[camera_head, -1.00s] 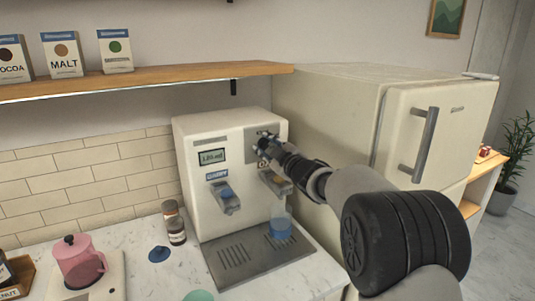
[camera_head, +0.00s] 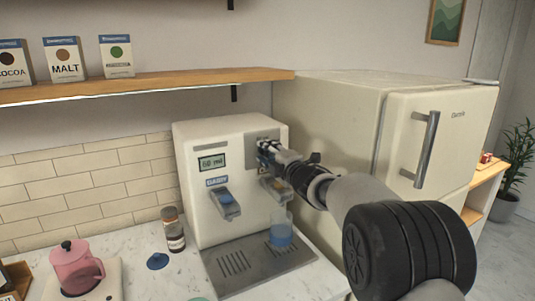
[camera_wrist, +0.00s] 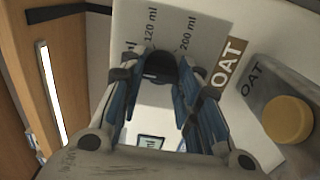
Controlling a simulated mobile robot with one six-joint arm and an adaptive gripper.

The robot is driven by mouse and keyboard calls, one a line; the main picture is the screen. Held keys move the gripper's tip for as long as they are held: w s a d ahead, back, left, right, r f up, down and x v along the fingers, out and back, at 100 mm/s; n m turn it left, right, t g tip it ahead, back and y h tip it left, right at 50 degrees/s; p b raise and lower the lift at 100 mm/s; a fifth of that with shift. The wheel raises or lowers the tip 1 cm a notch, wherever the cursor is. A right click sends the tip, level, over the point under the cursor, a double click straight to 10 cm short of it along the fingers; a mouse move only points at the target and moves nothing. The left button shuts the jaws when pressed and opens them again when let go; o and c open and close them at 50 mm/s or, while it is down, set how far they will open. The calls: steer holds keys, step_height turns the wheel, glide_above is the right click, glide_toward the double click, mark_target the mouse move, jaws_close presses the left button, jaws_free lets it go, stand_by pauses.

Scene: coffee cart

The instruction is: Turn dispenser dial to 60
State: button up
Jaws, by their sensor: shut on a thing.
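The cream dispenser (camera_head: 196,140) stands on the counter with a small display (camera_head: 212,162) that shows a short reading in ml, perhaps 60, too small to be sure. My gripper (camera_head: 266,148) is at the grey panel at its upper right. In the wrist view my gripper (camera_wrist: 166,75) is shut on the dark dial (camera_wrist: 163,66), one blue-sided finger on each side. The panel (camera_wrist: 200,22) around the dial carries the marks 120 ml and 200 ml. The rest of the dial scale is hidden. In the head view my gripper covers the dial.
A bottle (camera_head: 173,230) and pink pot (camera_head: 76,265) are left. A fridge (camera_head: 330,115) is right.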

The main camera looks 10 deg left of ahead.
stand_by(0.4)
steer(key=o, duration=1.1)
steer(key=shift+c, duration=0.2)
steer(key=v, duration=1.2)
